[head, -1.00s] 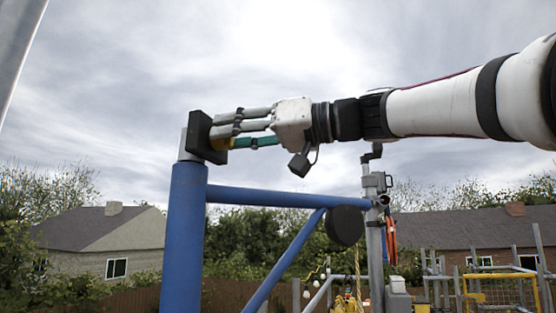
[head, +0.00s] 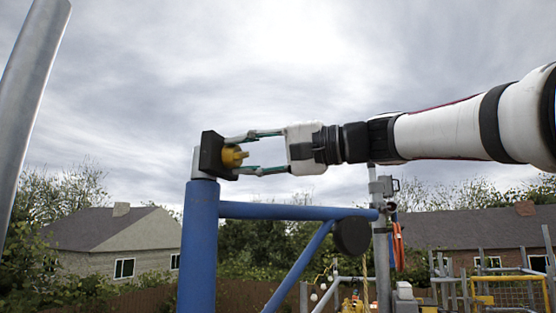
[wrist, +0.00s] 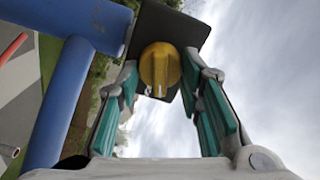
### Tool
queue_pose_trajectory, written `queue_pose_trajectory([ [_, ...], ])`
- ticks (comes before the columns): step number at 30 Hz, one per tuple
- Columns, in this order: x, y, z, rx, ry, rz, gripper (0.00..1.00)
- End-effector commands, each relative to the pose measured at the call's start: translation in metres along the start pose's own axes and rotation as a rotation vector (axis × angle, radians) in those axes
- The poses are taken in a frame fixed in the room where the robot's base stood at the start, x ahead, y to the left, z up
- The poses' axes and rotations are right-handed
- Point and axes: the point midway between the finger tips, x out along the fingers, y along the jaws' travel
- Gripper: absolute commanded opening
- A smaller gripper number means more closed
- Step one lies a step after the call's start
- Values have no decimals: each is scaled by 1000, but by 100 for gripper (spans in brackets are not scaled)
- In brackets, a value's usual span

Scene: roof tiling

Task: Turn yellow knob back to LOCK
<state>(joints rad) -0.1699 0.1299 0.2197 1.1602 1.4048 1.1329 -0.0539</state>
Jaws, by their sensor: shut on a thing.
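The yellow knob (head: 231,156) sticks out from a black square plate (head: 209,152) on top of a blue post. In the wrist view the round knob (wrist: 160,67) shows face-on, with a raised bar across its face standing nearly upright in the picture. My gripper (head: 236,156) reaches in from the right, one finger above the knob and one below. In the wrist view the green-padded fingers stand on either side of the knob, and my gripper (wrist: 160,72) is shut on it. The exact contact at the fingertips is hard to see. No LOCK marking is readable.
The blue post (head: 198,240) carries a blue horizontal rail (head: 290,211) below my arm and a diagonal brace. A black disc (head: 351,235) and a grey upright pole (head: 380,260) stand to the right. A grey pole (head: 30,100) crosses the left. Open sky lies above.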

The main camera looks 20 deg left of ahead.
Motion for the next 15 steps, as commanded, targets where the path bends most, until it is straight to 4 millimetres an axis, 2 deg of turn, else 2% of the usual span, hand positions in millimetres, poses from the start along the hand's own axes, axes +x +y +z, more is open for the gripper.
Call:
queue_pose_trajectory([
  [6,-1,-1,0,174,3,1,6],
  [15,0,0,0,328,2,0,6],
])
